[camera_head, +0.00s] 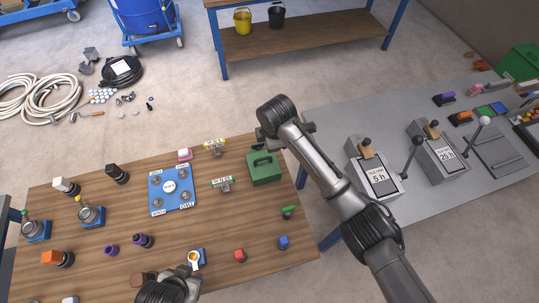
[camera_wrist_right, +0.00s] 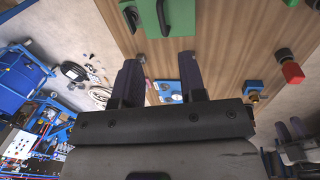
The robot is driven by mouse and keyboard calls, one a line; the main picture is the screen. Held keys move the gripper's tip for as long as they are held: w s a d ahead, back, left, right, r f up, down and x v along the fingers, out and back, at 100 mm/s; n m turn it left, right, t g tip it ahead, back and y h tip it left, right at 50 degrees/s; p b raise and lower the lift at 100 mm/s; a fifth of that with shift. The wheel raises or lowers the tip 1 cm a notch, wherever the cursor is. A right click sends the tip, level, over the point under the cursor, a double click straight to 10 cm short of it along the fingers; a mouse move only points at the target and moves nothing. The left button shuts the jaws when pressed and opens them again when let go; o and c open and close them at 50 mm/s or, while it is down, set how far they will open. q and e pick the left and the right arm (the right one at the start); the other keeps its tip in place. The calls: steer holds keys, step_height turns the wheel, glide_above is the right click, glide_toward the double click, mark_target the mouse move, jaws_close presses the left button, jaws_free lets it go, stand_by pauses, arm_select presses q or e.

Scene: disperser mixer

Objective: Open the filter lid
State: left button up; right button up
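No readable label marks the filter lid, so I cannot tell for sure which part it is. A green box with a dark handle on top (camera_head: 264,168) stands at the table's right side; its handle side shows in the right wrist view (camera_wrist_right: 165,15).
A grey bench (camera_head: 400,120) with two lever devices stands right. My right arm crosses between the tables.

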mark_target(269, 158)
steer(key=f, duration=0.4)
steer(key=w+f+b, duration=0.1)
steer(key=f, duration=0.3)
steer(key=w+a+f+b, duration=0.1)
steer(key=f, duration=0.3)
steer(key=shift+w, duration=0.1)
steer(key=shift+w+f+b, duration=0.1)
steer(key=shift+f+b, duration=0.2)
steer(key=shift+f, duration=0.4)
jaws_close()
